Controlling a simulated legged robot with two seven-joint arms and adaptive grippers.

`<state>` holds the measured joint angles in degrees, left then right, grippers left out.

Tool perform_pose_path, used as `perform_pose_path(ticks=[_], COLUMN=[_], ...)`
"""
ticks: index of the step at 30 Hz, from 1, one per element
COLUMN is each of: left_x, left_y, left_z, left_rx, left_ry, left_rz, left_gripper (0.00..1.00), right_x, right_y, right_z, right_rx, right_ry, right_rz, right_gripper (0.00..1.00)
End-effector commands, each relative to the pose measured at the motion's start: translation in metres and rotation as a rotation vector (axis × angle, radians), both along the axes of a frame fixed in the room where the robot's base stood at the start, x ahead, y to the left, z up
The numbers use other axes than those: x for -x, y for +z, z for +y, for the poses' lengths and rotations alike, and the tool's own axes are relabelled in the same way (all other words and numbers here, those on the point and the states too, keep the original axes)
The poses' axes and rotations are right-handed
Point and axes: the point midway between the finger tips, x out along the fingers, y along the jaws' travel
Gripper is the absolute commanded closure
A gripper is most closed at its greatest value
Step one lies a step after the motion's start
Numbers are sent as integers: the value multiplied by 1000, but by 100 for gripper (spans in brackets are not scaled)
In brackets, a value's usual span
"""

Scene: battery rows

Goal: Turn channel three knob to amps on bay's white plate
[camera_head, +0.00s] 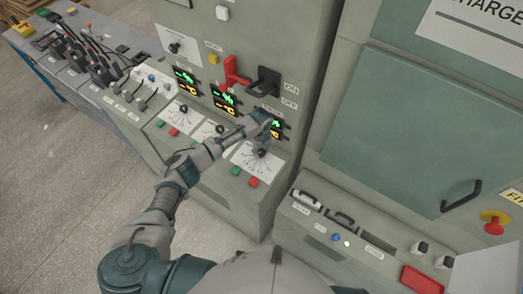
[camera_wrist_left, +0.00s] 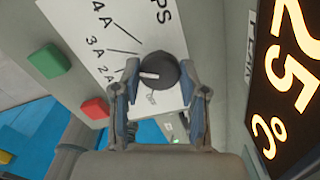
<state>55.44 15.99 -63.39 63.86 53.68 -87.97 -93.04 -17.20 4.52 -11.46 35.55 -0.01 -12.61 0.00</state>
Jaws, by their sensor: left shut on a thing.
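The channel three knob (camera_head: 262,153) is black and round, on the white plate (camera_head: 246,163) furthest right of the three on the grey bay. My left gripper (camera_head: 261,139) reaches it from above and partly hides it. In the left wrist view the knob (camera_wrist_left: 160,72) sits between the two fingers of my left gripper (camera_wrist_left: 167,78), which is shut on it. Its white pointer mark points left, about toward the 2A label. The white plate (camera_wrist_left: 105,18) shows 4A, 3A, 2A and part of a word ending in PS. My right gripper is not in view.
Green (camera_wrist_left: 48,61) and red (camera_wrist_left: 95,107) buttons lie beside the plate. A display (camera_wrist_left: 280,75) with orange digits stands close to the gripper at the right. A red lever (camera_head: 234,72) and a black handle (camera_head: 266,80) stick out above. Two other knob plates lie to the left.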

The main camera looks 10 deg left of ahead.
Motion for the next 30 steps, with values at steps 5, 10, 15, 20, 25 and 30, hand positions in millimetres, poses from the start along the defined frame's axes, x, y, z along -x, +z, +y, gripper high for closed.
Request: perform_pose_path(ticks=[5, 10, 15, 20, 25, 30], left_x=[-2, -2, -2, -2, 0, -1], left_y=[1, 1, 1, 1, 1, 7], left_z=[0, 0, 0, 0, 0, 0], left_rx=[1, 1, 1, 2, 1, 1], left_ry=[-18, -20, -20, -20, -20, -21], left_rz=[-4, -6, -6, -5, -4, -4], left_gripper=[92, 92, 92, 32, 32, 32], right_x=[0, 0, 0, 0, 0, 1], right_y=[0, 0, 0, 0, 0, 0], right_z=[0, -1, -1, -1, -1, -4], right_rx=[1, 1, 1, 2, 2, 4], right_ry=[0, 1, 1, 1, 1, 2], right_rz=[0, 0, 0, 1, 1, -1], right_gripper=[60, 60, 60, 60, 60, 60])
